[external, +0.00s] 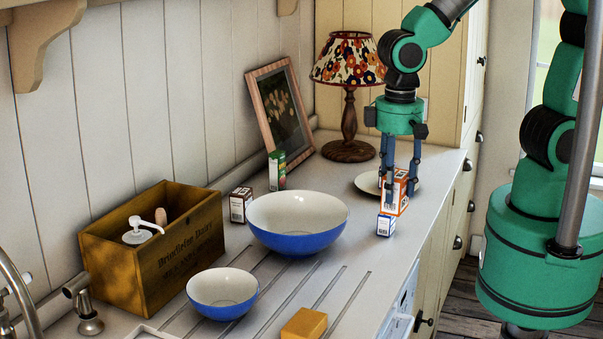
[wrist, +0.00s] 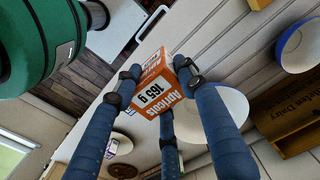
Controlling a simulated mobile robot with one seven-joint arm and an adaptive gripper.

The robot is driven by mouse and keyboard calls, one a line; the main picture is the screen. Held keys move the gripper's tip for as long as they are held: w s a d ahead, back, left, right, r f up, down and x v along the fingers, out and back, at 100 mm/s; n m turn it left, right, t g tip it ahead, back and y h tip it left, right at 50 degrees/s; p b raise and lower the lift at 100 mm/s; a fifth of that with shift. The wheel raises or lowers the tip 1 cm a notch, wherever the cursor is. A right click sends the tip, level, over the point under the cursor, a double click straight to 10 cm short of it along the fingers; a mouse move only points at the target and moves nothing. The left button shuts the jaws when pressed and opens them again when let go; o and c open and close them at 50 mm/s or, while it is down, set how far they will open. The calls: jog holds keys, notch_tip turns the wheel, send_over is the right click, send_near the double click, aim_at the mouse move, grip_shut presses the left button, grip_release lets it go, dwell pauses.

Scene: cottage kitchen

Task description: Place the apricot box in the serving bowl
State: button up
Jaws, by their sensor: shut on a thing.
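The apricot box (external: 394,196), orange and white, is between the fingers of my gripper (external: 398,188) near the counter's front edge, right of the bowls. In the wrist view the box (wrist: 157,92) shows the word "Apricots" and "165 g", and my gripper (wrist: 158,78) is shut on its sides. I cannot tell whether the box touches the counter. The large serving bowl (external: 297,238), blue outside and white inside, stands left of the box and looks empty. It also shows in the wrist view (wrist: 218,98), partly hidden behind a finger.
A small blue-and-white box (external: 386,225) stands just in front of the apricot box; a white plate (external: 367,183) lies behind. A smaller blue bowl (external: 222,290), yellow block (external: 304,324), wooden crate (external: 170,250), dark box (external: 240,205), green carton (external: 277,170) and lamp (external: 349,128) surround the serving bowl.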

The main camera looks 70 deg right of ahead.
jog(key=w+d+p, duration=0.1)
jog(key=w+d, duration=0.1)
jog(key=w, duration=1)
jog(key=w+d+p, duration=0.1)
jog(key=w+d, duration=0.1)
jog(key=w, duration=1)
jog(key=shift+n, duration=0.4)
jog(key=f, duration=0.6)
jog(key=shift+w+d, duration=0.15)
jog(key=shift+w, duration=0.25)
notch_tip(320, 180, down, 6)
jog(key=shift+f, duration=0.15)
jog(key=shift+f, duration=1.8)
jog(key=shift+f, duration=0.15)
